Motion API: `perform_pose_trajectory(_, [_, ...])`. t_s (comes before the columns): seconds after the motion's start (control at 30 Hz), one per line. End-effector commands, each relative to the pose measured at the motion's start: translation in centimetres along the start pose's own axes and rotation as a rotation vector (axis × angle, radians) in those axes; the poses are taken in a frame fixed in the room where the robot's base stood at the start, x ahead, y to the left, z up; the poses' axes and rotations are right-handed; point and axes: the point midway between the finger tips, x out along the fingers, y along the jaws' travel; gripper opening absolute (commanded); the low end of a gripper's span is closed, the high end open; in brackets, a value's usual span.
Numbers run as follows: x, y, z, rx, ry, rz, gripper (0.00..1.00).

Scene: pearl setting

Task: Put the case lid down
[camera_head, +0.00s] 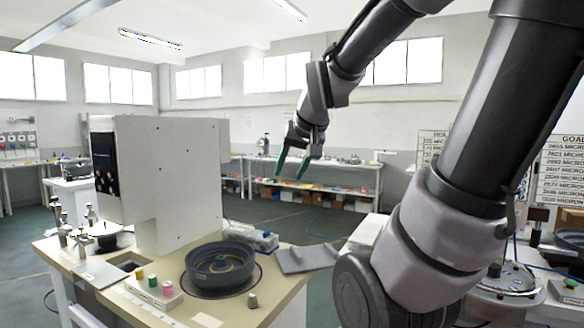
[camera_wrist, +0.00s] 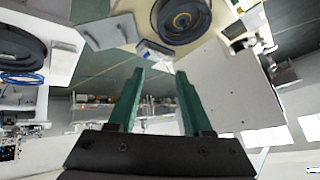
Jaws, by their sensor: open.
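My gripper (camera_head: 293,165), with green fingers, is open and empty, raised in the air above and behind the workbench. Its spread fingers also show in the wrist view (camera_wrist: 160,95), with nothing between them. A grey flat piece (camera_head: 306,258) lies at the right edge of the bench; I cannot tell whether it is the case lid. It also shows in the wrist view (camera_wrist: 103,32). A small blue-grey case (camera_head: 256,240) sits on the bench behind the round dark part, and in the wrist view (camera_wrist: 152,50) it lies beyond the fingertips. Its details are too small to tell.
The bench (camera_head: 205,318) carries a round dark ribbed part (camera_head: 221,265), a tray of coloured pegs (camera_head: 153,292) and a tall white machine housing (camera_head: 165,180). Another table with parts stands at right (camera_head: 540,315). The air around my gripper is clear.

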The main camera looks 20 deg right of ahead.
Motion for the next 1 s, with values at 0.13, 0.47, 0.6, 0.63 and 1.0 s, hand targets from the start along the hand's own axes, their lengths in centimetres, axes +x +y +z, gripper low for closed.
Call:
perform_pose_trajectory(0.13, [-4.5, -1.1, 3.7, 0.042, -0.067, -0.059, 0.5])
perform_pose_trajectory(0.47, [-6.3, -1.5, 6.4, 0.076, -0.144, -0.092, 0.55])
perform_pose_trajectory(0.6, [-4.4, -2.4, 7.7, 0.135, -0.283, -0.103, 0.55])
perform_pose_trajectory(0.63, [-3.8, -2.7, 8.2, 0.156, -0.329, -0.109, 0.55])
perform_pose_trajectory(1.0, [2.8, -9.2, 11.3, 0.578, -0.941, -0.344, 0.55])
